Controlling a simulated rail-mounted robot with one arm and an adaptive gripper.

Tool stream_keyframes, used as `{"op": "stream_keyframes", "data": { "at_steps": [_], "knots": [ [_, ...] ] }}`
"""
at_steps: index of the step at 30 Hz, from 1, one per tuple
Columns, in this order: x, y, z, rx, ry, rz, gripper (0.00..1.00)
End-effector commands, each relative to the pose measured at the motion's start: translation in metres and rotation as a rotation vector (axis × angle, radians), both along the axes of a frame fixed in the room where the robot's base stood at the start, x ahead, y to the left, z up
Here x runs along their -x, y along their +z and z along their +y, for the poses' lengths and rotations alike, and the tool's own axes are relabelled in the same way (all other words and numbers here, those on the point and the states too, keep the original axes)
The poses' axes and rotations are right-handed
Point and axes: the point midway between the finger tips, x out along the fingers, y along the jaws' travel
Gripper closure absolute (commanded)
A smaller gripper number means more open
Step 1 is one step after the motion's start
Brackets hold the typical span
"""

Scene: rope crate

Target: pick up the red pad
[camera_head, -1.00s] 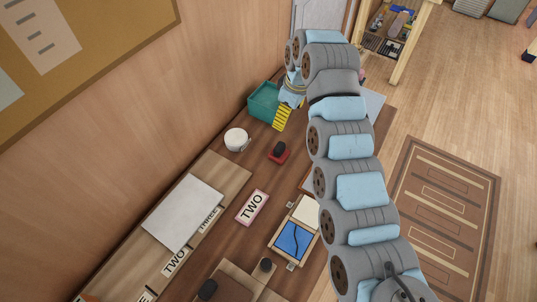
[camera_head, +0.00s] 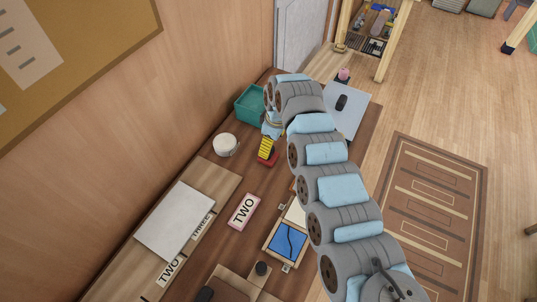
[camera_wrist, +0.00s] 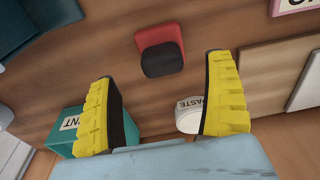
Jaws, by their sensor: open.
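The red pad (camera_wrist: 170,32) lies on the wooden table, with a dark block (camera_wrist: 162,60) on it, in the wrist view. In the head view only a bit of the red pad (camera_head: 268,162) shows below my yellow finger. My gripper (camera_wrist: 162,69) is open and empty, its two yellow fingers wide apart. In the wrist view the pad shows beyond and between the fingertips. In the head view my gripper (camera_head: 266,147) is over the pad; I cannot tell the exact height or whether they touch.
A teal bin (camera_head: 247,103) and a white round tub (camera_head: 226,145) labelled PASTE stand nearby on the wall side. A pink-edged TWO card (camera_head: 243,211) and a wooden tray with a blue panel (camera_head: 289,243) lie nearer. A grey board (camera_head: 351,122) lies to the right.

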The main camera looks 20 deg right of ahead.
Motion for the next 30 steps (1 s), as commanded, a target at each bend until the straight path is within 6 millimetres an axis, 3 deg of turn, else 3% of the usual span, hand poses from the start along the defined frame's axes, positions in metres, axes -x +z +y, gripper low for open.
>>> {"op": "stream_keyframes", "data": {
  "at_steps": [12, 23, 30],
  "knots": [
    [-0.007, -0.045, 0.008, -0.001, 0.001, 0.002, 0.15],
    [-0.008, -0.051, 0.008, 0.0, 0.001, 0.0, 0.15],
    [-0.007, -0.051, 0.008, 0.0, 0.001, 0.0, 0.83]
  ]
}}
